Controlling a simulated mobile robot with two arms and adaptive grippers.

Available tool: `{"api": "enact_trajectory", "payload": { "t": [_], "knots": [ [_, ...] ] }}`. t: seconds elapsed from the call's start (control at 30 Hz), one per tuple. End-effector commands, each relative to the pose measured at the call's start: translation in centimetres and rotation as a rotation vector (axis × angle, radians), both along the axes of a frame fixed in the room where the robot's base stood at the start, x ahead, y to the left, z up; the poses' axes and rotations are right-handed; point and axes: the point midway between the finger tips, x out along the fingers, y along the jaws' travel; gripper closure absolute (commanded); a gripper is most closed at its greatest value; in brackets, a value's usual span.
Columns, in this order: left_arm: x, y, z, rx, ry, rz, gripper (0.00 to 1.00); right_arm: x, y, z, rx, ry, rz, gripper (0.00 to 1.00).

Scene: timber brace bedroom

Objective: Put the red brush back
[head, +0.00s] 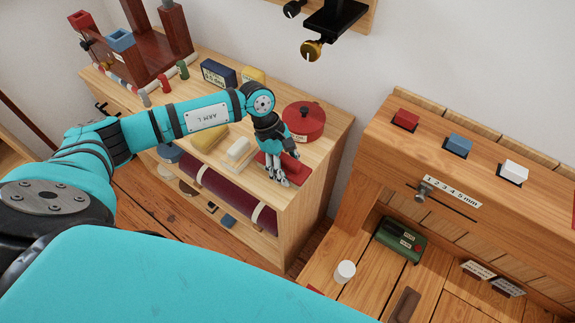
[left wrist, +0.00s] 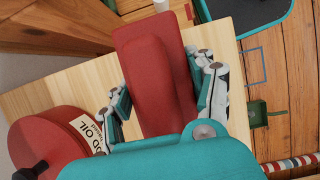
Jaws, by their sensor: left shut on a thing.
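The red brush (head: 291,163) is at the right front corner of the light wooden cabinet top (head: 330,124). My left gripper (head: 277,175) is shut on it from above. In the left wrist view, the brush (left wrist: 150,75) is a wide red block with a raised rounded grip, and the fingers (left wrist: 160,95) lie on both sides of it. The brush is over the cabinet top; I cannot tell whether it touches it. Its underside is hidden. My right gripper is not in view.
A red wood oil tin (head: 303,122) stands just behind the brush. A cream block (head: 237,152) and a yellow block (head: 208,137) lie to its left. A bench (head: 470,160) with red, blue and white blocks stands at right, beyond a gap.

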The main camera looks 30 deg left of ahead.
Motion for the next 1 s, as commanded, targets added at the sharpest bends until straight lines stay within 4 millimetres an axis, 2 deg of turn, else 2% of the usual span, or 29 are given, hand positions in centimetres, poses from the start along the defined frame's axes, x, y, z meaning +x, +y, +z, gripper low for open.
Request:
{"api": "enact_trajectory", "payload": {
  "t": [0.2, 0.23, 0.4, 0.67, 0.8, 1.0],
  "knots": [
    [0.0, 0.0, -0.4, 0.000, -0.001, 0.000, 0.74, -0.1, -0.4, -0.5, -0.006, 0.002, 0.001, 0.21],
    [0.0, 0.0, -0.2, 0.001, 0.000, 0.000, 0.40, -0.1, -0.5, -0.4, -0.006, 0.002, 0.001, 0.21],
    [0.0, 0.0, -0.2, 0.001, 0.000, 0.001, 0.19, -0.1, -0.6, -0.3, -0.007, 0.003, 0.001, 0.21],
    [0.0, 0.0, -0.1, 0.000, 0.000, 0.001, 0.19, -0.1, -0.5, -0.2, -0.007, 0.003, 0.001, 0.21],
    [0.1, 0.3, 0.5, 0.002, -0.002, 0.001, 0.19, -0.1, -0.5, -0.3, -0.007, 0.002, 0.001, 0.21],
    [0.3, 1.8, 4.0, 0.002, -0.005, 0.001, 0.19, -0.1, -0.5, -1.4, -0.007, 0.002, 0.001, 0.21]
  ]
}}
